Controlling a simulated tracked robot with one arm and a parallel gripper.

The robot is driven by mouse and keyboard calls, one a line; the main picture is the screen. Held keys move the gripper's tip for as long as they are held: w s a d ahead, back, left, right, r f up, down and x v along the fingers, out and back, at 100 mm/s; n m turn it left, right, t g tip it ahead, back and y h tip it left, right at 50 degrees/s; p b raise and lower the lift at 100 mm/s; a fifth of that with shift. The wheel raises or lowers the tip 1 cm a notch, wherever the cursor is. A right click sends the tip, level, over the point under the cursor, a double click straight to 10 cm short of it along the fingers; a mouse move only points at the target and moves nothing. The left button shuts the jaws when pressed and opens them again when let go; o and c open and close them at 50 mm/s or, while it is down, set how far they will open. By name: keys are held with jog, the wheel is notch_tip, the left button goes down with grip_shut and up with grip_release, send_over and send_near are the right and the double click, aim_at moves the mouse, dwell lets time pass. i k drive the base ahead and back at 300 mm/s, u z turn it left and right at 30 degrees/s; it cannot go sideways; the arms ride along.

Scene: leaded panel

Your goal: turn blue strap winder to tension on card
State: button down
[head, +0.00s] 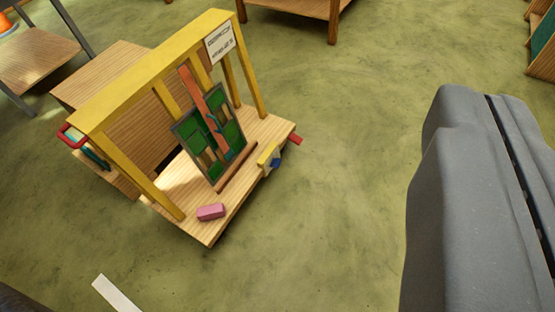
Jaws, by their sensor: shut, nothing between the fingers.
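A leaded panel (211,135) with green and brown panes leans upright in a yellow wooden frame (150,66) on a wooden base. An orange-red strap (198,98) runs down across it. A small blue part (276,163), seemingly the blue strap winder, sits at the base's right edge beside a yellow piece (267,155); its angle is too small to read. A white card (220,44) with dark, unreadable print hangs at the frame's upper right corner. My gripper (488,98) is large and grey at the right, shut and empty, well apart from the stand.
A pink block (211,212) lies on the base's front part. A red piece (295,139) sticks out at the right edge. A red-rimmed holder (71,136) is at the left. Wooden tables stand behind. Green floor is clear between stand and gripper; a white strip (117,294) lies in front.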

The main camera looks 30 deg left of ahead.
aim_at(276, 162)
jog(key=z, duration=0.1)
jog(key=i, duration=1.6)
jog(key=u, duration=1.9)
jog(key=k, duration=0.9)
jog(key=u, duration=0.2)
jog(key=i, duration=0.9)
jog(key=z, duration=0.1)
